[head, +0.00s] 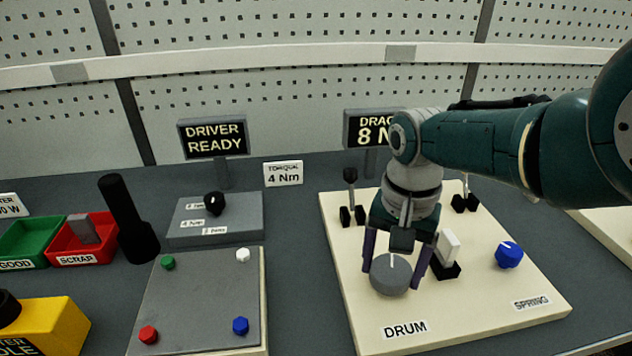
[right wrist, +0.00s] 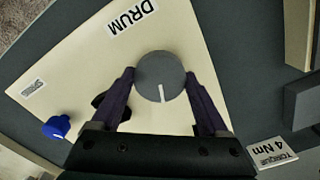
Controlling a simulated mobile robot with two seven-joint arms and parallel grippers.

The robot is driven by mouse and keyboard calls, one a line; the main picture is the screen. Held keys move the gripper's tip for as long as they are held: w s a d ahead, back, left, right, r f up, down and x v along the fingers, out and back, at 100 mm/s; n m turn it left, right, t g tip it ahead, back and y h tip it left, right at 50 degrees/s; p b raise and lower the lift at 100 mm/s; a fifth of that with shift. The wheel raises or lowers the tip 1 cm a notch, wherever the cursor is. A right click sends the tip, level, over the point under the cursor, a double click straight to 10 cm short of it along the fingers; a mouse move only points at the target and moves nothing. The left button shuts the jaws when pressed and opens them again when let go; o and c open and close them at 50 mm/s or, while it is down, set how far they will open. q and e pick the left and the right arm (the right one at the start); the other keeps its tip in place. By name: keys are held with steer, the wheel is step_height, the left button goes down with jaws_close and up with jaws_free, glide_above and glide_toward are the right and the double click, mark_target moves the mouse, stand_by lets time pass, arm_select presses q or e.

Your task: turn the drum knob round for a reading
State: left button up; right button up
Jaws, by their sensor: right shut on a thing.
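The drum knob (head: 390,275) is a round grey knob with a white pointer line, on a cream board (head: 345,240) beside the label DRUM (head: 405,329). In the head view its line points away toward the back of the board. My right gripper (head: 394,268) comes down from above with a finger on either side of the knob, shut on it. In the right wrist view the knob (right wrist: 160,77) sits between the two dark purple fingers (right wrist: 162,88), its line pointing toward the gripper's palm. A display (head: 372,128), partly hidden by my arm, reads "DRAG 8 N" as far as it shows. My left gripper is not in view.
A blue knob (head: 508,254) by the SPRING label (head: 531,303) and a white lever (head: 448,248) stand right of the drum knob. Black-based levers (head: 351,195) stand behind it. Left are a grey plate (head: 200,300), a DRIVER READY display (head: 213,138) and a black cylinder (head: 127,220).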

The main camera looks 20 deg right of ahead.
mark_target(392, 269)
steer(key=o, duration=1)
steer(key=shift+o, duration=1.2)
step_height(392, 269, up, 9)
steer(key=p, duration=0.7)
steer(key=shift+f+p, duration=0.1)
steer(key=shift+p, duration=0.2)
steer(key=shift+r+p, duration=0.3)
steer(key=shift+r, duration=0.3)
